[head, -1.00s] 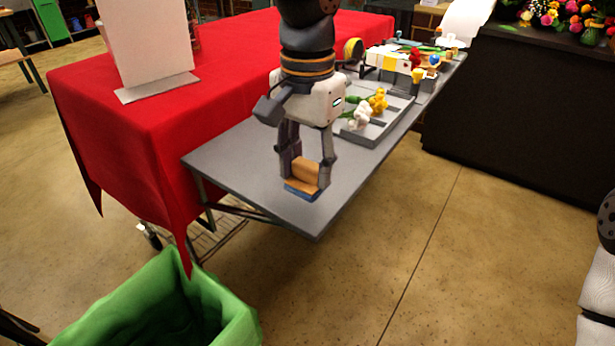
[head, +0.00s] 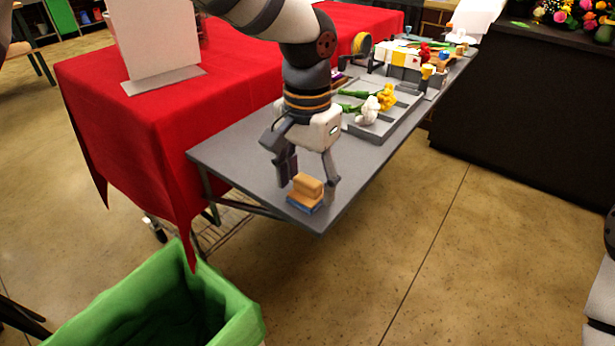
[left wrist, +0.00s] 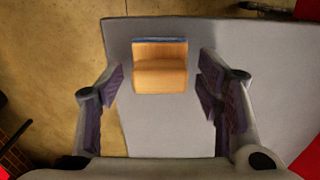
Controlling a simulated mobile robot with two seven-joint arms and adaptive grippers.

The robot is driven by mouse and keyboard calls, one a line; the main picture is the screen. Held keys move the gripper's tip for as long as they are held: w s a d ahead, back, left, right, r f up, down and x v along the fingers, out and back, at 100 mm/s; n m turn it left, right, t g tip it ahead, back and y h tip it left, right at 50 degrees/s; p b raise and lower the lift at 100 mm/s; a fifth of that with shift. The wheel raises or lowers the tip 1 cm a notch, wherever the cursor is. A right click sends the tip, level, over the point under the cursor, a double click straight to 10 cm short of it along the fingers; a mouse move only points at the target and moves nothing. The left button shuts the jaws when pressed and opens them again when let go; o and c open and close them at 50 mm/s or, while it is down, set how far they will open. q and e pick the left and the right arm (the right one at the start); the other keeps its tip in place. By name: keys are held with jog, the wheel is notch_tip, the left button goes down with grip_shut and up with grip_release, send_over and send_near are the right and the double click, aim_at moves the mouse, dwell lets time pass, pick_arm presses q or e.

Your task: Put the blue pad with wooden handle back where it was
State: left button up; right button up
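The blue pad with wooden handle (head: 306,192) sits upright on the near end of the grey table (head: 240,150), blue side down and wooden handle up. It also shows in the left wrist view (left wrist: 160,68), close to the table's edge. My left gripper (head: 309,178) is open, with its fingers apart on either side of the pad and clear of it. My right gripper is not in view; only part of my right arm shows at the right edge.
A grey compartment tray (head: 385,125) with white and yellow flowers stands behind the gripper. A red-covered table (head: 130,115) adjoins on the left, with a white board (head: 155,40) on it. A green-lined bin (head: 225,310) stands on the floor in front.

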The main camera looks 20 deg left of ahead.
aim_at(307, 180)
pick_arm(q)
notch_tip(307, 180, up, 12)
jog(key=shift+r, duration=0.2)
dwell(0.4)
